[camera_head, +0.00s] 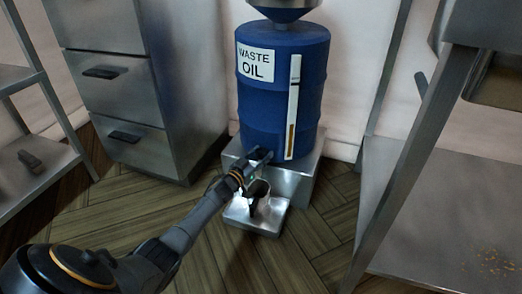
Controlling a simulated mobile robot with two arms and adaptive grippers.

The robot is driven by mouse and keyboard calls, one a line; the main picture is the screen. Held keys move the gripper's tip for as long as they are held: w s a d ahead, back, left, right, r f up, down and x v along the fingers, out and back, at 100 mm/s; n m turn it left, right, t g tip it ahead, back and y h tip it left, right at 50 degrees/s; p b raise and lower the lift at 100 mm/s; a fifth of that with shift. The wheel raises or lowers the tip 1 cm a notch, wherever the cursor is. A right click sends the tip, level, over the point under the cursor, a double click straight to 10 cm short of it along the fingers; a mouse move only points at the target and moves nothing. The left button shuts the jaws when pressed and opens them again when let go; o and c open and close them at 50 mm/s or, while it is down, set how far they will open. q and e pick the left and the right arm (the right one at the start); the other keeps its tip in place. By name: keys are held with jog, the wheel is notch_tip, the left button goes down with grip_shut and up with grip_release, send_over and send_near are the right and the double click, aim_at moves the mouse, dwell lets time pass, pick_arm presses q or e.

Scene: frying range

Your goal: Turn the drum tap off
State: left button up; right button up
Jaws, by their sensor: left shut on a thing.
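A blue drum (262,108) labelled WASTE OIL stands on a metal block in the middle of the view. A white level gauge (294,100) runs down its front, with a brown part low down. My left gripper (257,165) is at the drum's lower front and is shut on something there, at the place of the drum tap. The tap itself is mostly hidden by the gripper, so I cannot tell its handle's position. A small metal container (262,195) stands just below the gripper. My right gripper is not in view.
The container stands on a low metal tray (270,222) before the block (300,182). A steel drawer cabinet (140,90) is left of the drum. A metal table with a lower shelf (440,200) is at the right. Wooden floor (130,205) is clear at front left.

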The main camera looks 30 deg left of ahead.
pick_arm(q)
jog(key=shift+m+h, duration=0.5)
jog(key=shift+h, duration=0.2)
jog(key=o, duration=1.2)
jog(key=shift+c, duration=0.2)
jog(key=shift+s, duration=0.1)
jog(key=s+a, duration=0.1)
jog(key=s, duration=1)
jog(key=shift+s, duration=0.35)
